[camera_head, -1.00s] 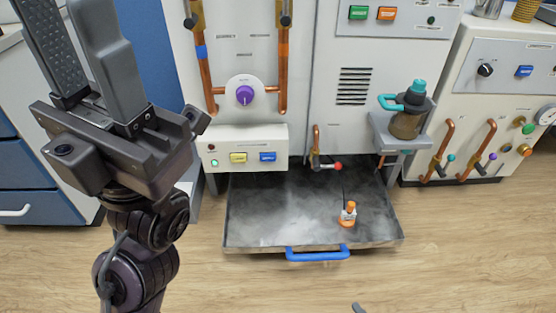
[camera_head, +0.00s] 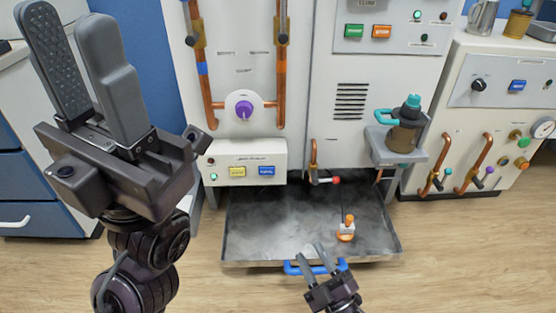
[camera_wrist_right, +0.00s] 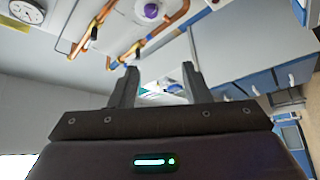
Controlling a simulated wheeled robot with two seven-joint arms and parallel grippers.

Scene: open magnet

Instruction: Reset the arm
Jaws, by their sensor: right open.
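My left gripper (camera_head: 66,10) stands raised at the left of the head view, fingers pointing up with a gap between them, holding nothing. My right gripper (camera_head: 312,246) is at the bottom of the head view, fingers open and empty. It overlaps the front of the pulled-out metal tray (camera_head: 262,225) and part of its blue handle (camera_head: 292,268). Whether it touches them cannot be told. In the right wrist view, the two fingers of the right gripper (camera_wrist_right: 158,80) stand apart with nothing between them.
A small orange and white object (camera_head: 346,230) stands on the tray. A teal-lidded vessel (camera_head: 406,125) sits on a grey shelf at right. The white cabinet (camera_head: 235,60) carries copper pipes and a purple knob (camera_head: 244,109). Wood floor (camera_head: 455,255) is clear at right.

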